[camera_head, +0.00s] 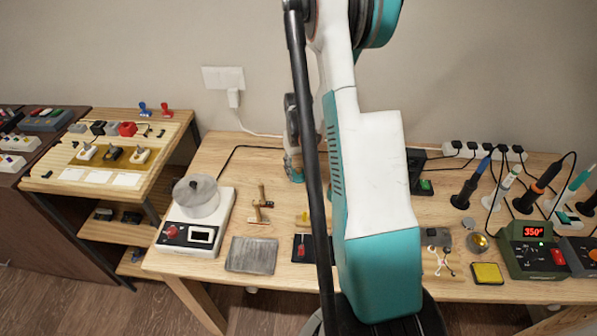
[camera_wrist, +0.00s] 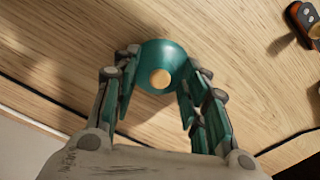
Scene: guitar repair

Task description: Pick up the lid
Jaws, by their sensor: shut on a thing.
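The wooden workbench (camera_head: 270,160) carries a white device with a clear round pot (camera_head: 200,195), a grey slab (camera_head: 251,255), soldering irons (camera_head: 467,190) and a green station reading 350 (camera_head: 530,255). A dark orange item (camera_wrist: 300,22) lies at the wrist view's top right.

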